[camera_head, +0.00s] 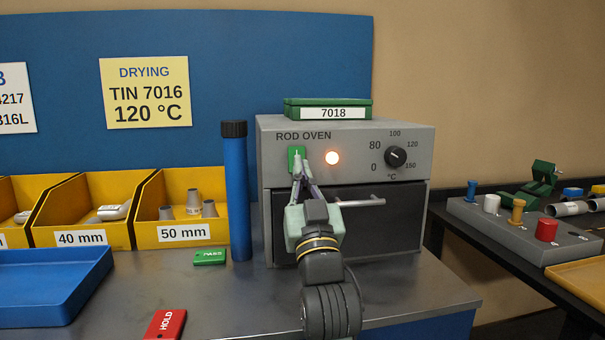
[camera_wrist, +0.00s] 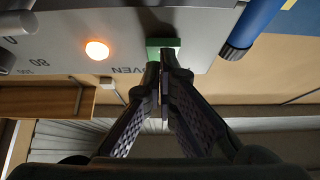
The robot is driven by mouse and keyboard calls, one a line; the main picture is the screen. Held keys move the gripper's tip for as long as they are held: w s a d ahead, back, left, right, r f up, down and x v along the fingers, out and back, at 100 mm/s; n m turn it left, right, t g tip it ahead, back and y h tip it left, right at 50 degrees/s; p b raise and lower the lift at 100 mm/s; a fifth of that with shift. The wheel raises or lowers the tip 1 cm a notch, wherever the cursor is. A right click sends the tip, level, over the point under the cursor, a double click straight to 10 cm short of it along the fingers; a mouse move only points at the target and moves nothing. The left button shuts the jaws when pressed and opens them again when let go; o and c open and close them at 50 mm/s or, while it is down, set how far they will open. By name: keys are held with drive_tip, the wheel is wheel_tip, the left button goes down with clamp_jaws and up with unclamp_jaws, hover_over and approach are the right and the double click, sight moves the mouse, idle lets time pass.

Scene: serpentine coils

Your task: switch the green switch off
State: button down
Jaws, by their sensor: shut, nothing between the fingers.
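The green switch (camera_head: 293,155) is on the upper left of the grey rod oven's (camera_head: 345,130) front panel. It also shows in the wrist view (camera_wrist: 168,43), partly hidden behind my fingertips. My gripper (camera_head: 300,172) is shut and empty, with its tips right at the switch's lower part. In the wrist view the fingertips (camera_wrist: 164,62) overlap the switch; I cannot tell whether they touch it. An orange lamp (camera_head: 332,158) beside the switch is lit, and it glows in the wrist view (camera_wrist: 97,50) too.
A dial (camera_head: 396,156) sits right of the lamp, above the oven door handle (camera_head: 360,202). A blue tube (camera_head: 235,195) stands close on the oven's left. A green box (camera_head: 327,108) lies on top. A red HOLD tag (camera_head: 166,324) and a green tag (camera_head: 210,257) lie on the bench.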

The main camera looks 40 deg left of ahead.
drive_tip(key=shift+w+a+f, duration=0.2)
drive_tip(key=shift+a+f, duration=0.05)
drive_tip(key=shift+f, duration=0.05)
idle(0.4)
drive_tip(key=v, duration=0.7)
drive_tip(key=shift+s+d, duration=0.2)
